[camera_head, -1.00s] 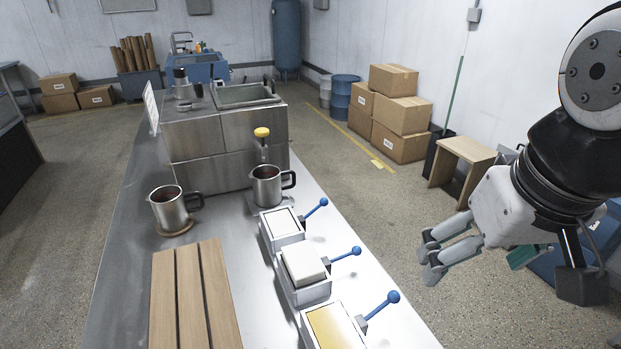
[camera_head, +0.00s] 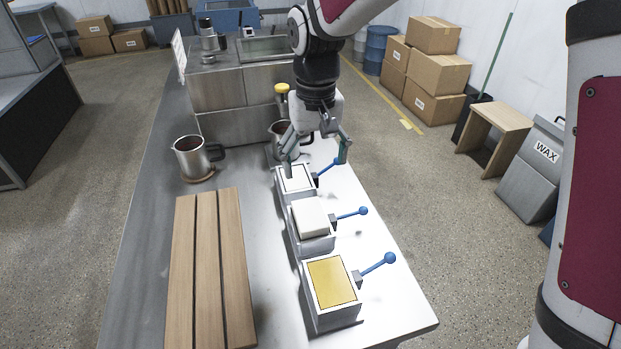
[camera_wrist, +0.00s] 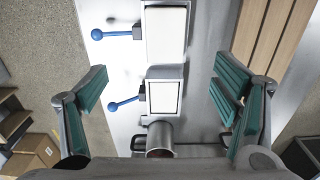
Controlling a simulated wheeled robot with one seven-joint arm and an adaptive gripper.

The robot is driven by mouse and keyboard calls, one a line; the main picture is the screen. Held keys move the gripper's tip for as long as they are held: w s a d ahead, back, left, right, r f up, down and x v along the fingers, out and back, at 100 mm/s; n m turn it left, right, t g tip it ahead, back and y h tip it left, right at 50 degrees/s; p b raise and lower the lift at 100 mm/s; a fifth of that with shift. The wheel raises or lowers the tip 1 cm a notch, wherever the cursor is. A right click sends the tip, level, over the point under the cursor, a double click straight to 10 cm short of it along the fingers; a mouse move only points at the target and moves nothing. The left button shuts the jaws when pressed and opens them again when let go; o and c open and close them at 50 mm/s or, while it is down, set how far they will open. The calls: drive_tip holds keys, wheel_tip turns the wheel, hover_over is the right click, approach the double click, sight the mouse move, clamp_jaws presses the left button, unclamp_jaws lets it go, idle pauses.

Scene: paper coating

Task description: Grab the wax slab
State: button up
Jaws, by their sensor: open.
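Three metal boxes with blue-knobbed levers stand in a row on the steel table. A raised white slab (camera_head: 310,216), which looks like the wax slab, sits in the middle box (camera_head: 313,246). It also shows at the top of the wrist view (camera_wrist: 166,35). The far box (camera_head: 296,180) has a flat white top, and the near box (camera_head: 332,283) a flat yellow one. My gripper (camera_head: 316,158) is open and empty, pointing down above the far box, beyond the slab. In the wrist view its fingers (camera_wrist: 162,88) are spread wide to either side of the far box.
Blue-knobbed levers (camera_head: 378,263) stick out to the right of the boxes. A metal mug (camera_head: 283,140) stands just behind the far box, partly hidden by my gripper. Another mug (camera_head: 191,160) and a slatted wooden board (camera_head: 207,270) are on the left. A bin marked WAX (camera_head: 533,170) stands at right.

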drive_tip(key=a+f, duration=0.1)
hover_over(310, 213)
drive_tip(key=f, duration=0.8)
drive_tip(key=shift+a+f+p, duration=0.2)
drive_tip(key=shift+f+p, duration=0.15)
drive_tip(key=shift+p, duration=0.05)
drive_tip(key=shift+d+f+p, duration=0.2)
drive_tip(key=shift+f+p, duration=0.35)
drive_tip(key=shift+f, duration=2.2)
drive_tip(key=c, duration=1.4)
drive_tip(key=shift+r, duration=0.1)
